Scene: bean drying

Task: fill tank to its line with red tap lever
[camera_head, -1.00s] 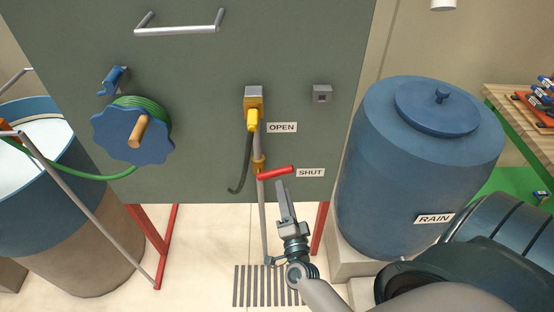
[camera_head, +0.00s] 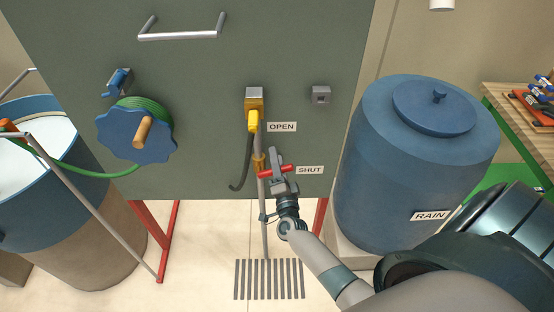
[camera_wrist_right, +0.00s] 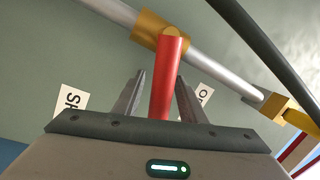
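The red tap lever (camera_head: 264,173) lies roughly level beside the SHUT label (camera_head: 310,170), joined to the brass valve (camera_head: 259,161) on a grey pipe. My right gripper (camera_head: 276,160) is at the lever. In the right wrist view the lever (camera_wrist_right: 168,85) stands between the two parted fingers (camera_wrist_right: 160,92), with a gap visible on the left. An open blue-rimmed tank (camera_head: 20,205) with a pale inside is at the left; a green hose (camera_head: 95,173) runs to it. I cannot make out a fill line. My left gripper is out of view.
The OPEN label (camera_head: 282,127) is above SHUT, beside a yellow spout-like part (camera_head: 253,121). A blue hose reel (camera_head: 125,145) is on the panel's left. A lidded blue RAIN barrel (camera_head: 410,165) stands right of my arm. A floor grate (camera_head: 269,280) lies below.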

